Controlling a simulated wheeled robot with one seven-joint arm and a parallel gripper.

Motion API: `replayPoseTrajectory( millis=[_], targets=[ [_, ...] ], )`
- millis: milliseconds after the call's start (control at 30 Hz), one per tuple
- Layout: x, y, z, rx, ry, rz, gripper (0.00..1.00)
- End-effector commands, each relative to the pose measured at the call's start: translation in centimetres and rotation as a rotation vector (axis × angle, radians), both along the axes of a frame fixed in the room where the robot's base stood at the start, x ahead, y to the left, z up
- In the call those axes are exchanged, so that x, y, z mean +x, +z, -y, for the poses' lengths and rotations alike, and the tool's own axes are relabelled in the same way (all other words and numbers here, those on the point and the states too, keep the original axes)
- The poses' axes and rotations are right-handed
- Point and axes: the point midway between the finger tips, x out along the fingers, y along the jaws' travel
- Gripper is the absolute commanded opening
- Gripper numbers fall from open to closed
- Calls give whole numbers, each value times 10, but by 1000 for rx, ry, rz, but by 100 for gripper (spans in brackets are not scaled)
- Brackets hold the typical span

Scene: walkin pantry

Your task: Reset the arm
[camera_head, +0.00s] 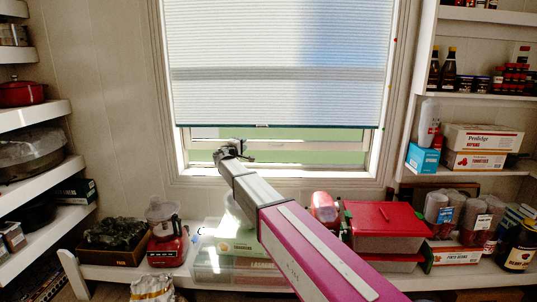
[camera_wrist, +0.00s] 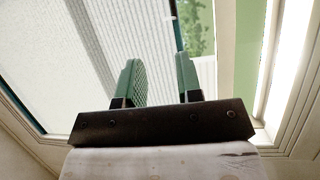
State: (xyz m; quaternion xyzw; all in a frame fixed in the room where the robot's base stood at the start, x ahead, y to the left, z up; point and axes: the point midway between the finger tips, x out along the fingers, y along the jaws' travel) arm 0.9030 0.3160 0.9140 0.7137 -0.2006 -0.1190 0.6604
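My arm (camera_head: 300,240) reaches up and away from the lower right of the head view, with its purple and grey links stretched out toward the window. My gripper (camera_head: 238,152) is in front of the lower part of the window. In the wrist view my gripper (camera_wrist: 160,78) shows two green-padded fingers standing apart, with nothing between them. The window blind (camera_wrist: 75,60) and a strip of greenery lie beyond the fingers.
The window blind (camera_head: 280,65) hangs partly down. The low shelf below holds a food processor (camera_head: 165,232), red containers (camera_head: 385,220) and several cans and boxes. White shelves (camera_head: 35,112) stand at the left, and stocked shelves (camera_head: 480,95) at the right.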

Motion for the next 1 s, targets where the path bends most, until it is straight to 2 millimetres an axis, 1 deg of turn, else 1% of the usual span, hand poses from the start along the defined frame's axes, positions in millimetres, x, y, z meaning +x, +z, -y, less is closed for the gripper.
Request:
replayPoseTrajectory(
  millis=[167,267,467,567,600,667,700,767,800,867,900,967,1000],
  targets=[
    [-9,-19,27,46,-32,-39,33],
    [-16,-35,46,82,-58,-71,33],
    [-38,-74,95,180,-126,-153,33],
    [-58,-103,129,255,-179,-214,33],
    [-69,-117,145,293,-203,-246,33],
    [-88,-139,171,356,-247,-296,33],
    [-102,-155,188,401,-277,-332,33],
    [-124,-178,211,472,-323,-385,33],
    [-140,-193,226,520,-354,-423,33],
    [-165,-215,246,595,-400,-479,33],
    [-183,-230,259,648,-432,-517,33],
    [-212,-251,276,730,-479,-575,33],
    [-233,-264,286,787,-511,-614,33]
  ],
)
